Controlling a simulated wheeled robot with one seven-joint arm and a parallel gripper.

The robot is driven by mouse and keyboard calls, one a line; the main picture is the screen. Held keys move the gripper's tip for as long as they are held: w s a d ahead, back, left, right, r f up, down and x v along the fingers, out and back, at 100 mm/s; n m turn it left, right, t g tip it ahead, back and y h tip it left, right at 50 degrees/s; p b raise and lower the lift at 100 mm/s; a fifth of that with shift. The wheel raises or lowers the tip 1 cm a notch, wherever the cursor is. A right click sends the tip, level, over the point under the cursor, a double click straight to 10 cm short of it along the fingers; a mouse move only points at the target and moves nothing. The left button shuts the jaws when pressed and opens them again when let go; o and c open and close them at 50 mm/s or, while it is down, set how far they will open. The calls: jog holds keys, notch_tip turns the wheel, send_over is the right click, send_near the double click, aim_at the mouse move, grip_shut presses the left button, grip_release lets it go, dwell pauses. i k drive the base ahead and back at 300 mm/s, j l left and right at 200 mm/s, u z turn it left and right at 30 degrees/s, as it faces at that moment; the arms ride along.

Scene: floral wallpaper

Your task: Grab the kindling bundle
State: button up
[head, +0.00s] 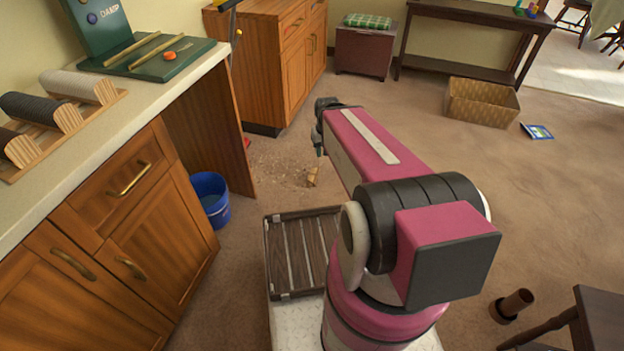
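A small tan, wood-coloured thing (311,177) is on the carpet just below my gripper; it may be the kindling bundle, but it is too small to be sure. My gripper (319,150) is at the far end of my pink arm, pointing down. It is small and dark, and its fingers are partly hidden by the wrist, so whether they are open or shut does not show. I cannot tell whether the gripper touches the tan thing.
A blue bucket (211,199) stands by the wooden cabinets at left. A wooden cabinet (275,50) and a dark red chest (364,50) stand behind. A wicker basket (481,103) and a blue booklet (537,131) lie right on open carpet. A dark stool (596,318) is front right.

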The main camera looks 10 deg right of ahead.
aim_at(313, 177)
jog(key=i+l, duration=0.15)
jog(key=i+l+u, duration=0.35)
jog(key=l, duration=0.4)
jog(key=i+l+u, duration=0.15)
jog(key=l, duration=0.25)
jog(key=i+l+u, duration=0.3)
jog(key=l, duration=0.25)
jog(key=l+u, duration=0.3)
jog(key=l, duration=0.25)
jog(key=l+u, duration=0.3)
jog(key=l, duration=0.35)
jog(key=k+l+u, duration=0.2)
jog(key=l, duration=0.15)
jog(key=l+u, duration=0.15)
jog(key=l, duration=0.25)
jog(key=k+l+u, duration=0.2)
jog(key=l+u, duration=0.15)
jog(key=l, duration=0.3)
jog(key=k+l, duration=0.1)
jog(key=l, duration=0.15)
jog(key=k+l, duration=0.15)
